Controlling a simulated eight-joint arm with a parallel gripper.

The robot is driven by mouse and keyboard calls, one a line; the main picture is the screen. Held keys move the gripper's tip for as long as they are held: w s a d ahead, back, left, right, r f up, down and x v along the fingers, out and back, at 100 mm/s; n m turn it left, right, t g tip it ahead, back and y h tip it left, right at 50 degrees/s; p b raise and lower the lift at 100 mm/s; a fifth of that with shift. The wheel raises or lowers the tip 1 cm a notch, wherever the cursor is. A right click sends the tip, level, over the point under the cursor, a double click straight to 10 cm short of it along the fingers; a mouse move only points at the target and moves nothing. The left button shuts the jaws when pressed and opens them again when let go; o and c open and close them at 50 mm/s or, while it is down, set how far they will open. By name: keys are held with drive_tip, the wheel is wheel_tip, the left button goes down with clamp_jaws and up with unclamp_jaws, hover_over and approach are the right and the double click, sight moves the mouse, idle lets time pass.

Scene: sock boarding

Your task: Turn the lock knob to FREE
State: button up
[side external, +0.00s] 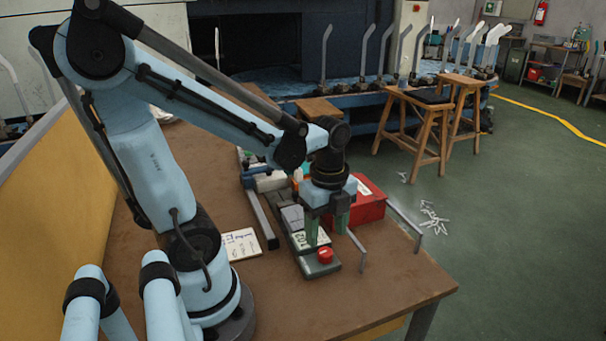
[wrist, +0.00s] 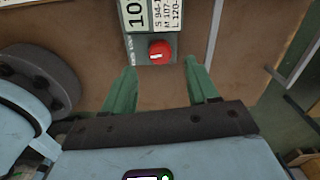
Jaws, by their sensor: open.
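The red lock knob (side external: 325,255) sits on the near end of a dark grey base plate (side external: 318,268) on the brown table. In the wrist view the red knob (wrist: 159,52) is ahead of the fingertips, with a light mark on its face that is too small to read. My gripper (side external: 327,236) has green fingers pointing down, just behind the knob in the side view. In the wrist view my gripper (wrist: 161,78) is open and empty, its two green fingers apart and the knob between their lines, not touched. A white printed size label (wrist: 150,14) lies beside the knob.
A red box (side external: 368,203) stands right of the plate. A metal bar bracket (side external: 357,248) is close to the right of the gripper. A handwritten card (side external: 240,244) lies to the left. The table front (side external: 390,290) is clear.

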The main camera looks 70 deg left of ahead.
sight(325, 251)
drive_tip(key=shift+f, duration=2.45)
